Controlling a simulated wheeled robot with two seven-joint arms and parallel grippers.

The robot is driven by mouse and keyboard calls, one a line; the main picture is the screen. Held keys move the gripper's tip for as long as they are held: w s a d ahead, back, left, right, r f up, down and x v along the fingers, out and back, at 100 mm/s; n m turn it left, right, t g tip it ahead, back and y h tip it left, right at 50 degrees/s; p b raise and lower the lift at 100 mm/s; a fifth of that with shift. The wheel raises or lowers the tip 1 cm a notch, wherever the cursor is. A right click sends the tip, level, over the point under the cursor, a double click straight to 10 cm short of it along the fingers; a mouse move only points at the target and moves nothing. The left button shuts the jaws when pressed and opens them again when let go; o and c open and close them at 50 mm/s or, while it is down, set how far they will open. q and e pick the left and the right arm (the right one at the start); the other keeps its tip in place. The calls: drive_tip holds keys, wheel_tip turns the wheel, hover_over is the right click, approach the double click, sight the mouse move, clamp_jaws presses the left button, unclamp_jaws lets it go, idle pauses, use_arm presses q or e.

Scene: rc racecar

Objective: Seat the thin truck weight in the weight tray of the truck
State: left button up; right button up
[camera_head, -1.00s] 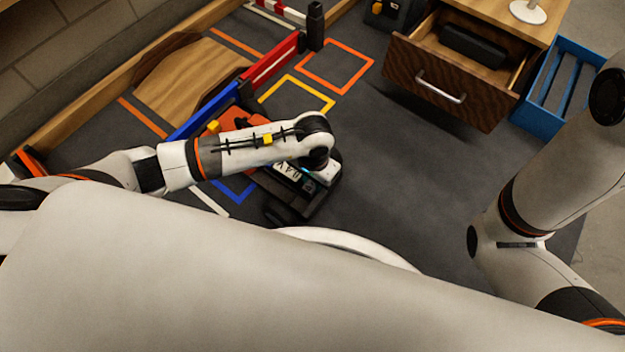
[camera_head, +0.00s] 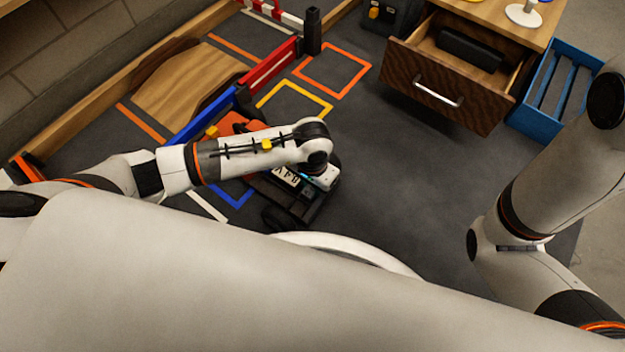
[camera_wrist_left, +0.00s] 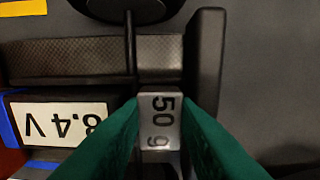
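The truck (camera_head: 290,200) stands on the dark mat, largely hidden under my left arm in the head view. In the left wrist view its 8.4V battery label (camera_wrist_left: 60,122) lies left of the weight. The head view hides the weight. My right gripper is out of view.
An open wooden drawer (camera_head: 447,112) with a black item and a blue slatted crate (camera_head: 552,95) are at upper right. Red and blue barriers, a wooden ramp (camera_head: 190,80) and coloured taped squares are beyond the truck. The mat right of the truck is clear.

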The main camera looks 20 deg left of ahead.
sight(311, 187)
use_arm(q)
wheel_tip(311, 187, up, 11)
drive_tip(key=p, duration=0.7)
drive_tip(key=shift+a+r, duration=0.1)
